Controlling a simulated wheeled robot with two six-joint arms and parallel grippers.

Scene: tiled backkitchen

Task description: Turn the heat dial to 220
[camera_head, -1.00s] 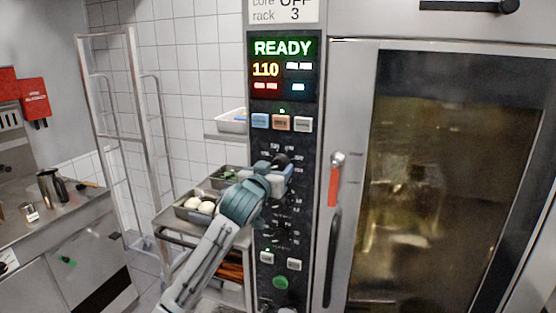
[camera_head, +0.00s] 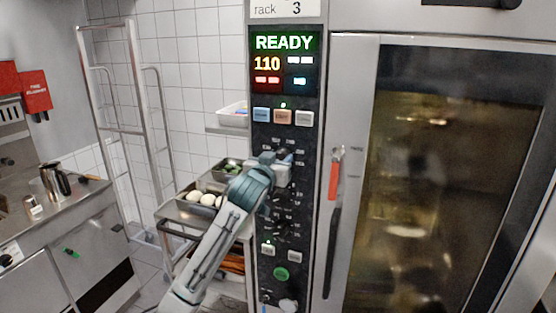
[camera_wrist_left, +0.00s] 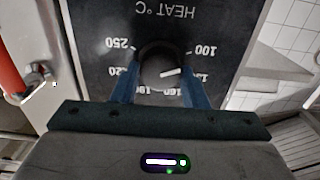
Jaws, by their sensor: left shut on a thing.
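The heat dial (camera_wrist_left: 158,66) is a dark round knob under the upside-down "HEAT °C" label in the left wrist view. Its white pointer mark points right, between the 100 mark and the one beside it. The oven display (camera_head: 284,58) reads READY and 110. My left gripper (camera_wrist_left: 160,80) has its two blue fingers on either side of the dial and is shut on it. In the head view my left gripper (camera_head: 282,168) is at the control panel (camera_head: 312,185), hiding much of the dial. My right gripper is not in view.
The oven door (camera_head: 420,190) with its red-and-black handle (camera_head: 334,180) is just right of the panel. A steel cart (camera_head: 175,213) with trays of food stands left of my left arm. Buttons (camera_head: 282,116) sit above the dial and further controls below it.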

